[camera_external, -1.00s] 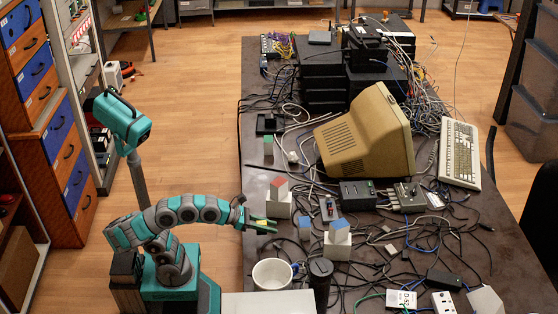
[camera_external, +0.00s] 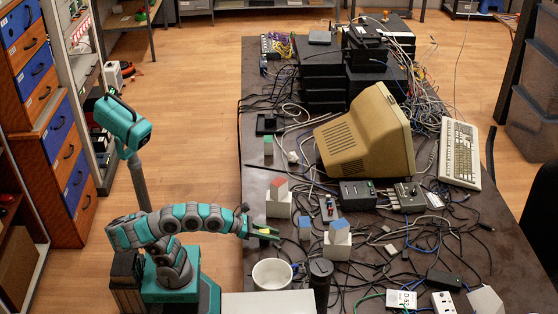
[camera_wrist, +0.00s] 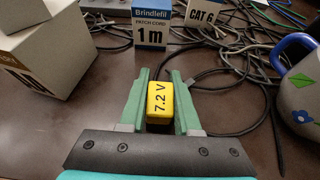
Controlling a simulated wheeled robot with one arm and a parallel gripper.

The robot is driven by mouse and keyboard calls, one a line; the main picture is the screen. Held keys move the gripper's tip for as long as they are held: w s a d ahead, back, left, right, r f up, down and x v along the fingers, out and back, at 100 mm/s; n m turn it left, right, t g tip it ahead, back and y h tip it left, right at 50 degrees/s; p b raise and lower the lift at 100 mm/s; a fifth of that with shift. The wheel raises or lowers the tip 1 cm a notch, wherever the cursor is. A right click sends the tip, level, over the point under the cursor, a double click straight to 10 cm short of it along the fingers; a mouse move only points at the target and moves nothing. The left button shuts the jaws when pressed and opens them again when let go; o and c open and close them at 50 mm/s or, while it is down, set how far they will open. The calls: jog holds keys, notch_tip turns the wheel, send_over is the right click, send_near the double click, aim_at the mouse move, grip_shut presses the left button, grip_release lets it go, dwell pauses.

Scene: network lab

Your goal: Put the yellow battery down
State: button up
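The yellow battery (camera_wrist: 160,103), marked "7.2 V", sits between the two green fingers of my gripper (camera_wrist: 159,98) in the wrist view, with a finger against each side. My gripper is shut on it. In the camera_external view my gripper (camera_external: 268,234) reaches over the left edge of the dark table (camera_external: 455,272). There the battery is only a tiny yellow patch between the fingers. In the wrist view brown tabletop shows around the fingertips. I cannot tell how far the battery is above the table.
A blue-and-white "Brindlefil" box (camera_wrist: 151,24) stands just beyond my fingertips. A "CAT 6" box (camera_wrist: 206,17) is behind it to the right, and a white box (camera_wrist: 50,50) is at left. A mug (camera_wrist: 299,88) with a blue handle stands at right. Black cables cross the table.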

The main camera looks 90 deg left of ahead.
jog(key=o, duration=0.4)
jog(key=shift+r, duration=0.1)
jog(key=shift+r, duration=0.2)
jog(key=p+v, duration=0.1)
jog(key=v, duration=0.9)
jog(key=shift+v, duration=0.95)
jog(key=shift+f, duration=0.15)
